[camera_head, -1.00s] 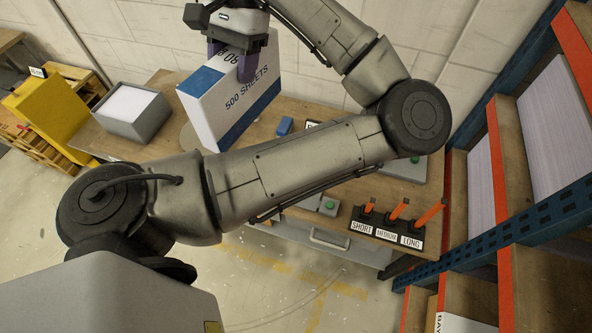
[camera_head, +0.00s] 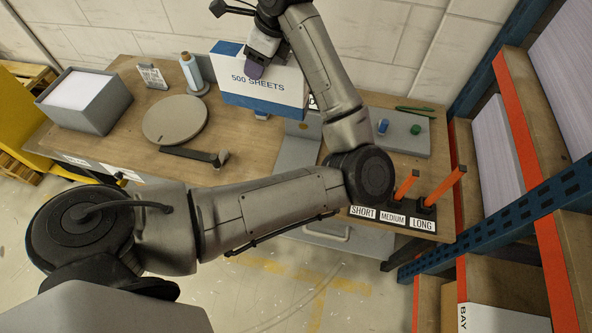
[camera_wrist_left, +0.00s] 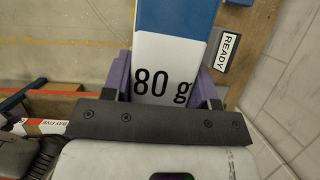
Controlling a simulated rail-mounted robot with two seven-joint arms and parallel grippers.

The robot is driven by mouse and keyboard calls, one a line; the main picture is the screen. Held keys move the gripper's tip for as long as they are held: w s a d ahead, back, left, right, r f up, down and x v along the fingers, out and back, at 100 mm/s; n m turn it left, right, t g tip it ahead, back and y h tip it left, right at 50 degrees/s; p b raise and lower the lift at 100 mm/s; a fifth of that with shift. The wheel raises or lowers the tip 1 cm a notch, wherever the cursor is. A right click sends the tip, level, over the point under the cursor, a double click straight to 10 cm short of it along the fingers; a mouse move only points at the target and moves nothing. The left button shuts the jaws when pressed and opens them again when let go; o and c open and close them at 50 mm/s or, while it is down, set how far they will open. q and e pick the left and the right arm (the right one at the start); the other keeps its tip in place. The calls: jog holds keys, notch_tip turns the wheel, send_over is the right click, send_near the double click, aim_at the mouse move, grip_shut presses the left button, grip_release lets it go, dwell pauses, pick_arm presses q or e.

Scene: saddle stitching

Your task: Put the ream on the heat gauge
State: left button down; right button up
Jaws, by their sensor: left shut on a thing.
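The ream (camera_head: 262,90) is a white and blue pack marked "500 SHEETS". My left gripper (camera_head: 256,70) is shut on it and holds it above the back of the workbench. The left wrist view shows the ream's "80 g" end (camera_wrist_left: 165,60) between the purple fingers. No part is clearly labelled as the heat gauge, so I cannot tell which thing it is. A grey unit (camera_head: 297,152) stands under and in front of the ream, partly hidden by my arm. A READY sign (camera_wrist_left: 229,50) shows beside the ream in the wrist view. My right gripper is not in view.
A round disc (camera_head: 175,119), a grey paper tray (camera_head: 108,112) and a blue spool (camera_head: 192,72) are on the bench's left. Orange-handled tools stand in a labelled rack (camera_head: 392,219) at right front. Shelving (camera_head: 515,140) bounds the right; a wall is behind.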

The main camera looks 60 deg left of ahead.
pick_arm(q)
jog(key=w+d+f+m+t+b, duration=0.2)
jog(key=w+f+m+b, duration=0.35)
jog(key=f, duration=0.45)
jog(key=w+d+f+m+t+b, duration=0.2)
jog(key=w+f+m+b, duration=0.2)
jog(key=f+m+b, duration=0.45)
jog(key=w+d+f+m+t+b, duration=0.25)
jog(key=w+f+b, duration=0.2)
jog(key=f, duration=0.75)
jog(key=s+a+f+b, duration=0.1)
jog(key=s+a+f, duration=0.1)
jog(key=a+f, duration=0.9)
jog(key=shift+a+f+m, duration=0.2)
jog(key=shift+a+m, duration=0.15)
jog(key=shift+a, duration=0.1)
jog(key=c, duration=0.8)
grip_release()
jog(key=shift+f, duration=0.25)
jog(key=shift+c, duration=0.2)
jog(key=o, duration=0.4)
jog(key=shift+o, duration=0.2)
